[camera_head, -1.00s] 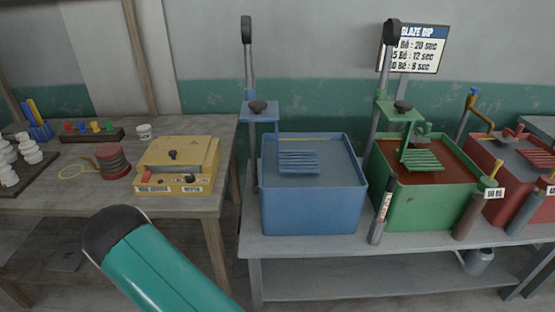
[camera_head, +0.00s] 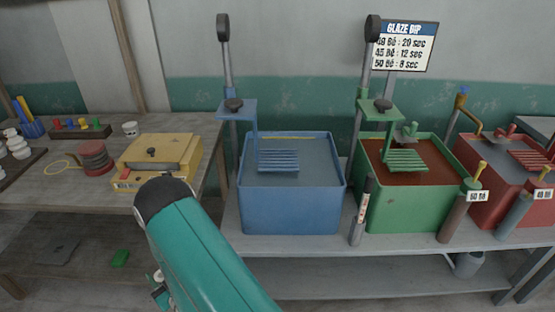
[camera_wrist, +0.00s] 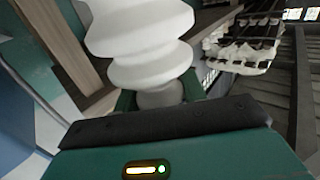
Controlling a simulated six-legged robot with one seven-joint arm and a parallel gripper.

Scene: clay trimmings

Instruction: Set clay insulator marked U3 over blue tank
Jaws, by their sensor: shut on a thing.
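A white ribbed clay insulator (camera_wrist: 140,40) fills the upper middle of the wrist view. My gripper (camera_wrist: 160,100) is shut on its narrow lower end, with green fingers on both sides. No U3 mark shows on the side I see. The blue tank (camera_head: 290,208) stands on the grey bench in the head view, filled with grey liquid. A blue slatted rack (camera_head: 278,154) hangs over it from a bracket on a post. My teal arm covers the lower left of the head view, left of the tank; the insulator is not clear there.
A green tank (camera_head: 405,207) with brown liquid and a red tank (camera_head: 497,197) stand to the right. A dark labelled stick (camera_head: 361,212) stands between the blue and green tanks. A wooden table (camera_head: 60,215) at left bears a yellow box (camera_head: 158,155) and white insulators (camera_head: 17,145).

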